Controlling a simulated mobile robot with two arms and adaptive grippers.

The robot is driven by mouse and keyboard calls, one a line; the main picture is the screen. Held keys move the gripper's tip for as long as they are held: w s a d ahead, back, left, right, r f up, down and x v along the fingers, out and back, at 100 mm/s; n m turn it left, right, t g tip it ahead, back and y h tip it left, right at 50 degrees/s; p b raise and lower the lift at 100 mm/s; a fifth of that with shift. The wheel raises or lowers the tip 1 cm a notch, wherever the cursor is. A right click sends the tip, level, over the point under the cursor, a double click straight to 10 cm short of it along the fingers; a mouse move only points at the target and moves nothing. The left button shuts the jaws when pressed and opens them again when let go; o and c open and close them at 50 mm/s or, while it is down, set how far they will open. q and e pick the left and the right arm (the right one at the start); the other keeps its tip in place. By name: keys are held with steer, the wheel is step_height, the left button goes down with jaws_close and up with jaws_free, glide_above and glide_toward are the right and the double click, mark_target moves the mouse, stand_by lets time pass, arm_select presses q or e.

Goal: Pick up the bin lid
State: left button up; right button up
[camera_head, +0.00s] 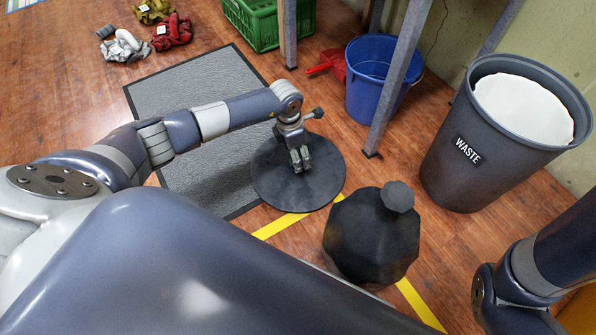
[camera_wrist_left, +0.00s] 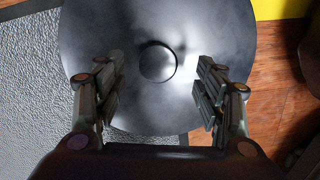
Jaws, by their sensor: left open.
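The bin lid (camera_head: 270,187) is a dark round disc lying on the floor, partly over the grey mat's edge. In the left wrist view the lid (camera_wrist_left: 220,35) fills the middle, with a round knob (camera_wrist_left: 158,63) at its centre. My left gripper (camera_head: 301,167) is above the lid, pointing down. In the left wrist view its fingers (camera_wrist_left: 158,85) are apart, one on each side of the knob, with nothing between them that I can see held. The knob is hidden behind the gripper in the head view. My right gripper is not in view.
A grey waste bin (camera_head: 468,165) with a white liner stands at the right. A black tied bag (camera_head: 370,240) sits close to the lid. A blue bucket (camera_head: 375,95), a red dustpan (camera_head: 327,64) and a green crate (camera_head: 262,25) are behind. The grey mat (camera_head: 190,85) lies left.

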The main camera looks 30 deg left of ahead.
arm_select(q)
steer(key=shift+f, duration=0.3)
steer(key=f+b, duration=0.5)
steer(key=shift+w, duration=0.3)
steer(key=shift+r, duration=0.1)
steer(key=c, duration=1.3)
